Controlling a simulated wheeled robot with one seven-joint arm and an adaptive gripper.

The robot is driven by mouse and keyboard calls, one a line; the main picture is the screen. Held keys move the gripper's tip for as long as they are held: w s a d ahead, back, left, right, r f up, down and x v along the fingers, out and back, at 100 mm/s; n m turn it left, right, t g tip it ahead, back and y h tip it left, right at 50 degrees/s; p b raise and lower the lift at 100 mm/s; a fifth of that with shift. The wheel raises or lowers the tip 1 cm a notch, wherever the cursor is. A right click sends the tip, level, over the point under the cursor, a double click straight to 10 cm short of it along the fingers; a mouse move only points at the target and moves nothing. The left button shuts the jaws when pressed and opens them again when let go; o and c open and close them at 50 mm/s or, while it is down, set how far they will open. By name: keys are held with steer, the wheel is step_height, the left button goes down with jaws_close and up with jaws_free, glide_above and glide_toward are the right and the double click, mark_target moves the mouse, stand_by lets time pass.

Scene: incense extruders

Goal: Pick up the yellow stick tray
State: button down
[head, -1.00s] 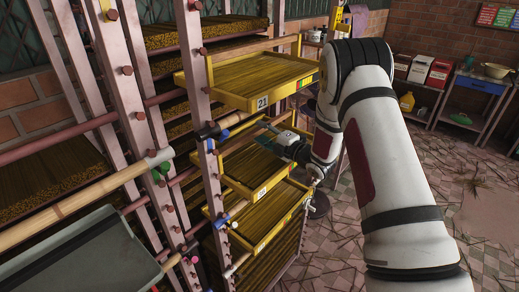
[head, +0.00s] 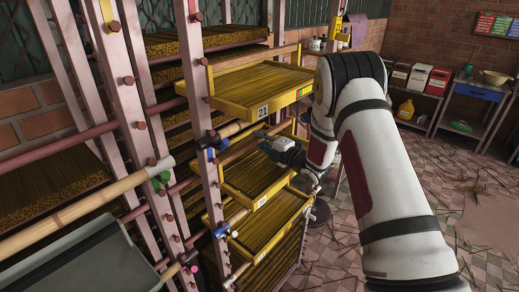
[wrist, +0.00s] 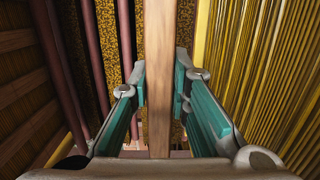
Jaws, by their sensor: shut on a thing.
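Several yellow stick trays sit stacked on the rack in the head view. The top tray (head: 262,112) bears the label 21, and a middle tray (head: 262,200) is below it. My gripper (head: 265,142) is at the middle tray's rear upper side. In the wrist view, my gripper's teal-padded fingers (wrist: 160,100) are shut on a brown wooden bar (wrist: 159,60), which seems to be that tray's handle bar. A yellow tray edge (wrist: 201,40) and rows of sticks (wrist: 255,60) lie right of the bar. The fingertips are too small to make out in the head view.
A lower tray (head: 262,255) is beneath the middle one.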

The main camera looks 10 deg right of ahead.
steer(key=shift+r, duration=0.2)
steer(key=shift+r, duration=0.55)
steer(key=shift+s+d+r+b, duration=0.15)
steer(key=shift+s+r+b, duration=0.05)
steer(key=shift+r, duration=0.35)
steer(key=shift+s+d+r+b, duration=0.15)
steer(key=shift+r, duration=0.4)
steer(key=r+v, duration=0.1)
steer(key=v, duration=1.4)
steer(key=shift+r, duration=0.2)
steer(key=shift+s, duration=0.1)
